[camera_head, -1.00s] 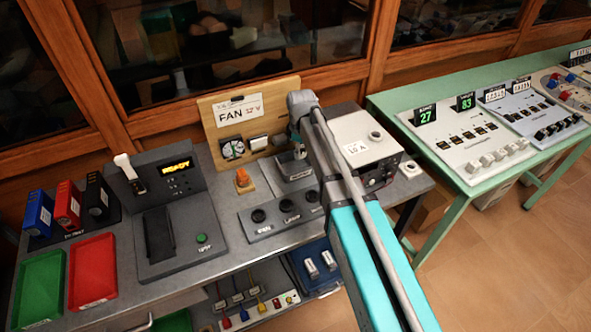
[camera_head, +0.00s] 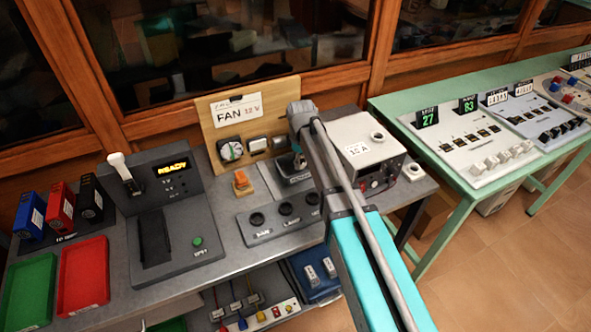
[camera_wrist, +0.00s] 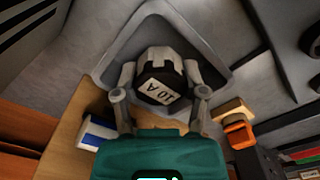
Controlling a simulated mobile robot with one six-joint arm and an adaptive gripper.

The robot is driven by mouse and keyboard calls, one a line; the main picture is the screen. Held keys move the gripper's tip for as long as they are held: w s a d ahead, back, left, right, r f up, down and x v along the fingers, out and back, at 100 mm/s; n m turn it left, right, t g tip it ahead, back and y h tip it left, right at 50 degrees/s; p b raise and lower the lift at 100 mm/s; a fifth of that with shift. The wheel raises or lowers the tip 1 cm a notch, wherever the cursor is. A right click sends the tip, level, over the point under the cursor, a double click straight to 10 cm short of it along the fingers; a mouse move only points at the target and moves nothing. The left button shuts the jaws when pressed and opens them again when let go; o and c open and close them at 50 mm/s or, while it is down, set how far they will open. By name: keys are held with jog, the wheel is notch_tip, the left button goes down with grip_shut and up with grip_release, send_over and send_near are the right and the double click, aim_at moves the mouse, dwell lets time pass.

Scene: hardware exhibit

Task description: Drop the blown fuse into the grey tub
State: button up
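A wooden board with a FAN sign (camera_head: 236,110) stands behind the tub. An orange piece on a small block (camera_head: 241,184) is to the left, dark round sockets (camera_head: 286,209) in front. A white-topped box (camera_head: 365,140) stands close on the right.

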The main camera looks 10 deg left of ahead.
jog(key=o, duration=0.4)
jog(key=shift+o, duration=0.2)
jog(key=shift+r, duration=0.15)
notch_tip(320, 180, up, 6)
jog(key=p, duration=0.6)
jog(key=shift+r, duration=0.1)
jog(key=s+d+r+p, duration=0.3)
jog(key=d+r+p, duration=0.4)
jog(key=d, duration=0.4)
jog(key=s+d+r+p, duration=0.3)
jog(key=d+r+p, duration=0.5)
jog(key=d, duration=0.3)
jog(key=shift+s+r+p, duration=0.2)
jog(key=shift+s+p, duration=0.15)
jog(key=shift+p, duration=0.15)
dwell(0.3)
